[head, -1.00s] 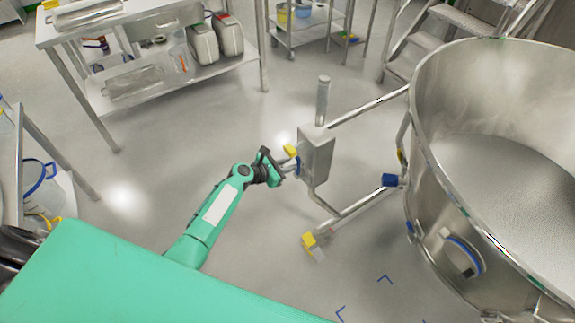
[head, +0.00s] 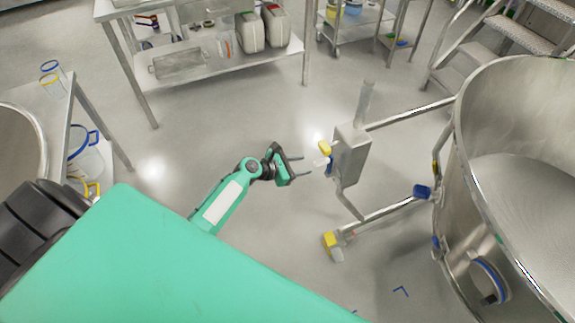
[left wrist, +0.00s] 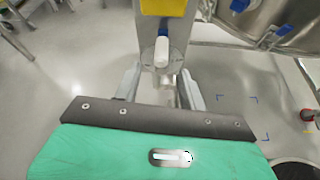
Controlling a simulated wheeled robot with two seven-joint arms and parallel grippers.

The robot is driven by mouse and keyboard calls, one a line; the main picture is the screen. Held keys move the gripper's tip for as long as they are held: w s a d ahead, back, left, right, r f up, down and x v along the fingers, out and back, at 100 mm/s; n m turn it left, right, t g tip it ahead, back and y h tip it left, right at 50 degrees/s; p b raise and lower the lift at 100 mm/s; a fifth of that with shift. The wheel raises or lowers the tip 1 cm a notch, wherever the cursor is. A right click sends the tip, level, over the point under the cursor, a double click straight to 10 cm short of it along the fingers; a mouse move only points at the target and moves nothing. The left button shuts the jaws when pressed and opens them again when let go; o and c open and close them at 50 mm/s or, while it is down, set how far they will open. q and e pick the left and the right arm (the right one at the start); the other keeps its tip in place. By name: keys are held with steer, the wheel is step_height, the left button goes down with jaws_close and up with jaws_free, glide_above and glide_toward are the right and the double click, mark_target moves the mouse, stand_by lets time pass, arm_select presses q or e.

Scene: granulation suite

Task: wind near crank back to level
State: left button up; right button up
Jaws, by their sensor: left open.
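The near crank (head: 325,160) is on the side of a grey gearbox (head: 352,155) on the bowl's stand. It shows yellow, white and blue parts; its exact angle is hard to tell. In the left wrist view, its white handle (left wrist: 161,52) points toward me, below a yellow block (left wrist: 163,7). My left gripper (head: 306,165) is open and empty, just left of the crank with a small gap. In the left wrist view, its two fingers (left wrist: 161,88) stand apart, one either side of the handle's line. My right gripper is not in view.
A large steel bowl (head: 470,150) stands at the right, joined to the gearbox by rails. A yellow-tipped foot (head: 330,242) sits on the floor below. A steel shelf table (head: 205,65) stands at the back left, with a side table (head: 75,85) at far left. Floor around the gripper is clear.

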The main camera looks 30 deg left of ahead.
arm_select(q)
steer(key=v, duration=0.5)
steer(key=shift+s+a+r, duration=0.1)
steer(key=shift+s+a, duration=0.1)
steer(key=shift+s, duration=0.05)
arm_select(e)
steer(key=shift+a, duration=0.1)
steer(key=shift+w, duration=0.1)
